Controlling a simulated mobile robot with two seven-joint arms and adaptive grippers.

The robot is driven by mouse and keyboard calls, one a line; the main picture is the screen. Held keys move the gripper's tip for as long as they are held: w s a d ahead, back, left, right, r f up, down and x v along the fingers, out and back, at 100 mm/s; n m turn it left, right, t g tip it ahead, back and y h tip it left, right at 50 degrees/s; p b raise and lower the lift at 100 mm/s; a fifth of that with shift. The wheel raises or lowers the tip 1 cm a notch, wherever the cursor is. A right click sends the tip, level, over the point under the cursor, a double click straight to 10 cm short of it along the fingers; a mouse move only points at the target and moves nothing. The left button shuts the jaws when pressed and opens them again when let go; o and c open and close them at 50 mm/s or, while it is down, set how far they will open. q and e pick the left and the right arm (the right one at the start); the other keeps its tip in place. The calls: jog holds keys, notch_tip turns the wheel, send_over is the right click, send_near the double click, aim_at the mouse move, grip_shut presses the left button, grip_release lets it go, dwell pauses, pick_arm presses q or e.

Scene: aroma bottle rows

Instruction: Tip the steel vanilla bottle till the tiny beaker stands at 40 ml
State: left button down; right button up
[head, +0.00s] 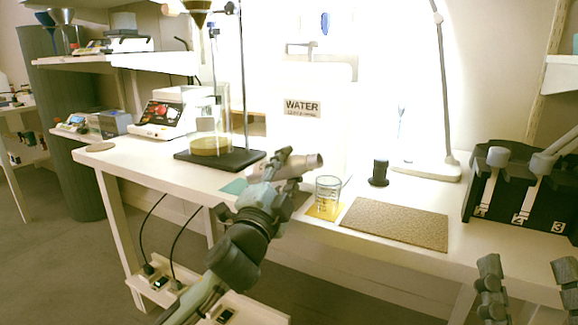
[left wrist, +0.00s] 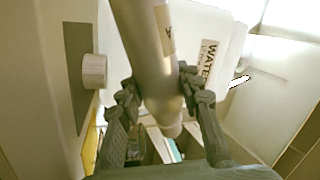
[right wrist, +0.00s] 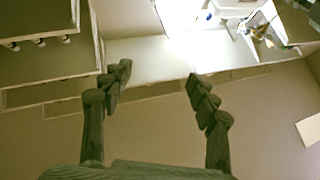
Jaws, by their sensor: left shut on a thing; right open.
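The steel vanilla bottle (head: 300,165) is in my left gripper (head: 270,170), tipped almost level, with its narrow end to the right in the head view. That end is just above and left of the tiny beaker (head: 328,190). The clear beaker stands upright on a yellow mat (head: 322,211); its liquid level is too small to read. In the left wrist view the bottle (left wrist: 150,45) runs between the fingers (left wrist: 160,90), its label partly showing. My right gripper (head: 527,277) is open and empty at the front right; its spread fingers (right wrist: 150,90) show in the right wrist view.
A cork mat (head: 395,223) lies right of the beaker. A small dark jar (head: 379,173) and a lamp base (head: 430,170) stand behind it. A black numbered rack (head: 520,190) is at the right. A stand with a dark base (head: 220,160) is at the left, and a WATER container (head: 318,130) behind.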

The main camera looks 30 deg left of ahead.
pick_arm(q)
jog(key=shift+m, duration=0.5)
pick_arm(e)
jog(key=shift+w+a+f+g, duration=0.1)
jog(key=shift+f+g, duration=0.2)
pick_arm(q)
jog(key=shift+d+r+m+h+p, duration=0.1)
jog(key=shift+r+m+h+p, duration=0.15)
jog(key=shift+m+h+p, duration=0.25)
pick_arm(e)
jog(key=shift+w+a+f+g+h, duration=0.3)
jog(key=shift+w+f+g, duration=0.05)
jog(key=shift+f+g, duration=0.2)
jog(key=shift+w+a+f+g, duration=0.1)
jog(key=shift+f+g, duration=0.2)
jog(key=shift+g, duration=0.05)
pick_arm(q)
jog(key=shift+r+m, duration=0.1)
jog(key=shift+m, duration=0.2)
pick_arm(e)
jog(key=shift+a+f, duration=0.1)
jog(key=shift+f, duration=0.3)
pick_arm(q)
jog(key=shift+p, duration=0.3)
pick_arm(e)
jog(key=shift+w+f+g, duration=0.1)
jog(key=shift+g, duration=0.2)
jog(key=shift+r, duration=0.3)
